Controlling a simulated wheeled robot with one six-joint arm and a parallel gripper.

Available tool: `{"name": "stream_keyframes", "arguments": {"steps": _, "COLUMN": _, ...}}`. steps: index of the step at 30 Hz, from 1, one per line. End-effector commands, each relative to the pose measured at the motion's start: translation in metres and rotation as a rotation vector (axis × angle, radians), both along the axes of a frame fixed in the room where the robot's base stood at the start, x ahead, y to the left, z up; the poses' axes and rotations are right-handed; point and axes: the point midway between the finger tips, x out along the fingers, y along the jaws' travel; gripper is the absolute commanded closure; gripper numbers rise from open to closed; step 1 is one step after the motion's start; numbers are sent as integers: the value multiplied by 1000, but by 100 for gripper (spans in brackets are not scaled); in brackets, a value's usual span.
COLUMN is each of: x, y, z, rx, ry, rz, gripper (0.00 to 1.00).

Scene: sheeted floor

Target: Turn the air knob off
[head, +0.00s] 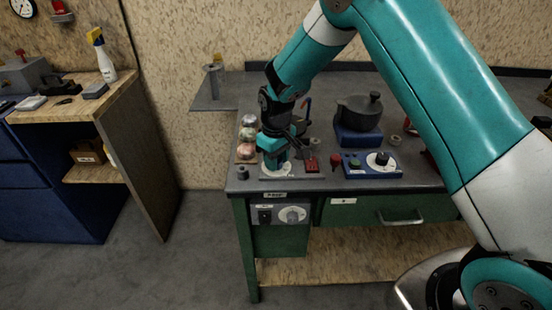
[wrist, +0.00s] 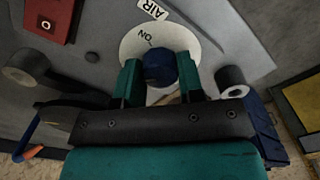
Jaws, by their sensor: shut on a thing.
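The air knob is a dark blue knob (wrist: 160,68) on a white round dial (wrist: 130,44) marked "ON", beside a white label (wrist: 153,9) reading "AIR" in the wrist view. My gripper (wrist: 160,82) has its teal fingers on both sides of the knob and is shut on it. In the head view my gripper (head: 275,160) points down at the front left of the workbench, over the pale dial plate (head: 278,170). The gripper hides the knob there. The knob's pointer direction cannot be made out.
A black pot (head: 358,113) stands behind on a blue base. Several round items (head: 246,136) lie left of my gripper.

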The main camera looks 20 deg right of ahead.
Motion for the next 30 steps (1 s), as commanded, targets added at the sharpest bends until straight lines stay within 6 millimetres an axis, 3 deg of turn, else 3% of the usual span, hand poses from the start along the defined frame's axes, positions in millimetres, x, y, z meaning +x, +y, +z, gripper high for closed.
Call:
{"name": "stream_keyframes", "arguments": {"steps": 18, "x": 1, "y": 0, "z": 1, "rx": 0, "ry": -3, "rz": 550, "gripper": 88}}
{"name": "stream_keyframes", "arguments": {"steps": 30, "x": 1, "y": 0, "z": 1, "rx": 0, "ry": -4, "rz": 739, "gripper": 88}}
